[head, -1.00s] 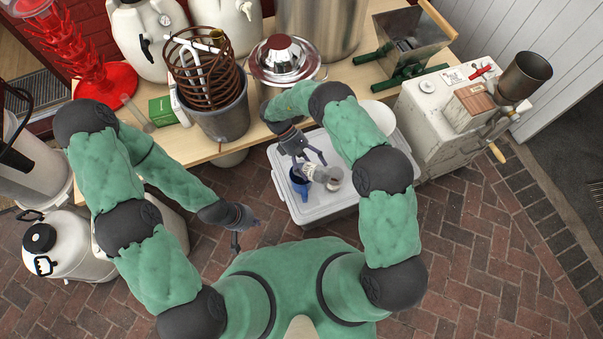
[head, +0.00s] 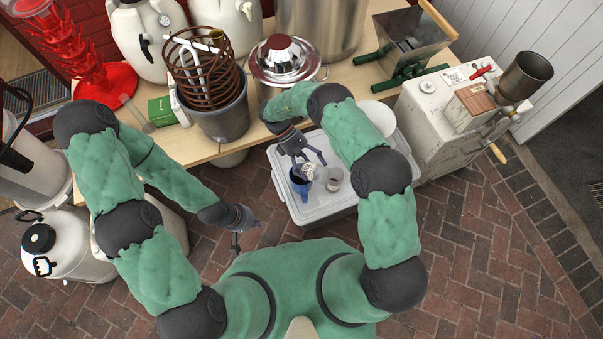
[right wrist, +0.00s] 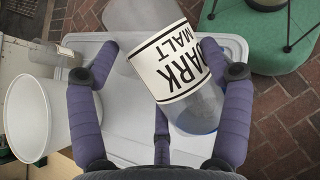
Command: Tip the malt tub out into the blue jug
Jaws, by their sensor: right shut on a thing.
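The malt tub (right wrist: 175,60) is a pale container with a white "DARK MALT" label, seen large in the right wrist view. My right gripper (right wrist: 160,85) is shut on it. In the head view the tub (head: 310,171) is held tilted close beside and partly over the blue jug (head: 298,186). The jug stands on the grey lidded crate. Whether malt is flowing, and how much is in the jug, I cannot tell. My left gripper (head: 236,238) hangs empty over the brick floor at the left; its fingers are too small to judge.
A white round container (head: 378,117) stands behind. The wooden table (head: 210,150) holds a bucket with a copper coil (head: 222,120). A grain mill (head: 440,125) stands right.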

